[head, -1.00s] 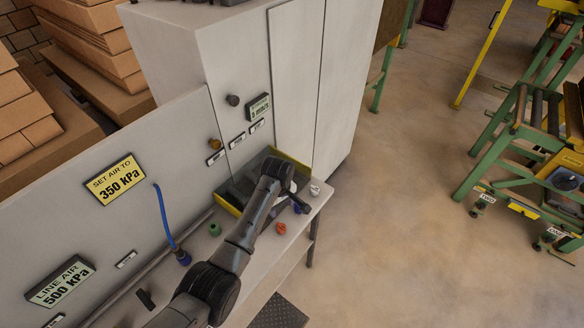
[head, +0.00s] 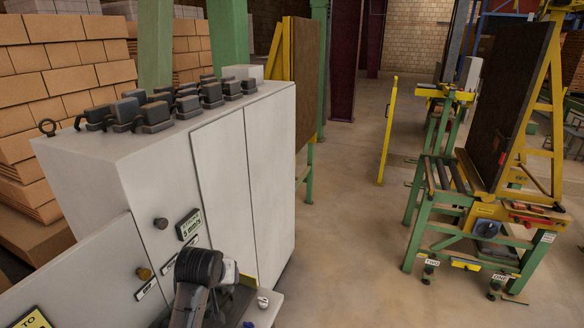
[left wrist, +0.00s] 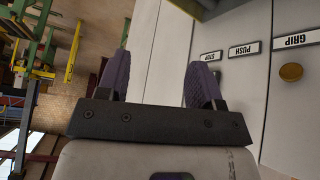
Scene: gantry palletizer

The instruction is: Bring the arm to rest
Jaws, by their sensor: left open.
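My left arm (head: 195,280) comes in at the bottom of the head view, bent in front of the grey cabinet (head: 225,150). Its fingers cannot be made out there. In the left wrist view my left gripper (left wrist: 160,82) is open, its two purple-padded fingers wide apart with nothing between them. Beyond the fingers is the pale cabinet front (left wrist: 165,50), with a brass knob (left wrist: 290,72) and labels reading GRIP, PUSH and STOP to the right. My right gripper is in neither view.
Several dark blocks (head: 155,112) stand on the cabinet top. A bench corner with a white knob (head: 263,302) shows below. Stacked cartons (head: 60,60) stand at the left. A green roller stand (head: 440,220) with a dark upright panel (head: 505,110) is at the right. Open floor (head: 350,240) lies between.

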